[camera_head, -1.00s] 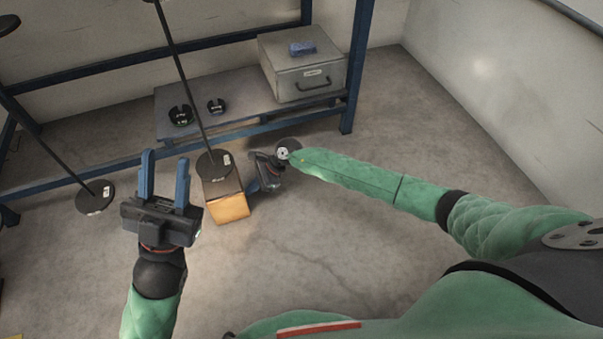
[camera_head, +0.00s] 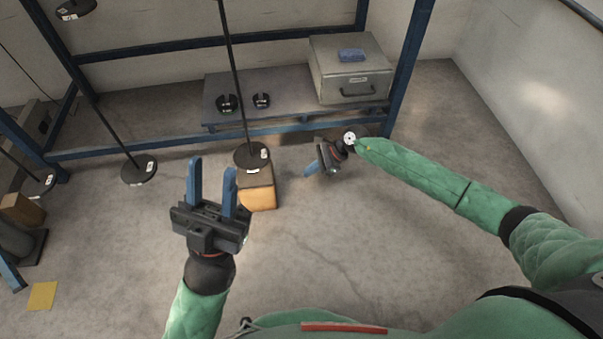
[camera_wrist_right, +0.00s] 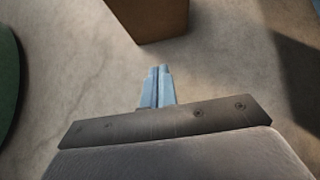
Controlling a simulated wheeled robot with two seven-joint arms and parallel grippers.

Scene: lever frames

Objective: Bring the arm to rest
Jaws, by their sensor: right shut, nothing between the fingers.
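My left gripper (camera_head: 211,182) is in the lower left of the head view, its two blue fingers apart with nothing between them. My right gripper (camera_head: 310,171) is at the end of the green right arm, to the right of the orange-brown block. In the right wrist view its blue fingers (camera_wrist_right: 157,76) are pressed together, with nothing held. The right gripper is apart from the block.
The block (camera_head: 258,193) stands on the floor below a hanging black disc weight (camera_head: 252,156). Another hanging disc (camera_head: 139,170) is at left. A shelf (camera_head: 290,112) holds slotted weights (camera_head: 227,103) and a grey metal box (camera_head: 350,70). The floor at lower right is clear.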

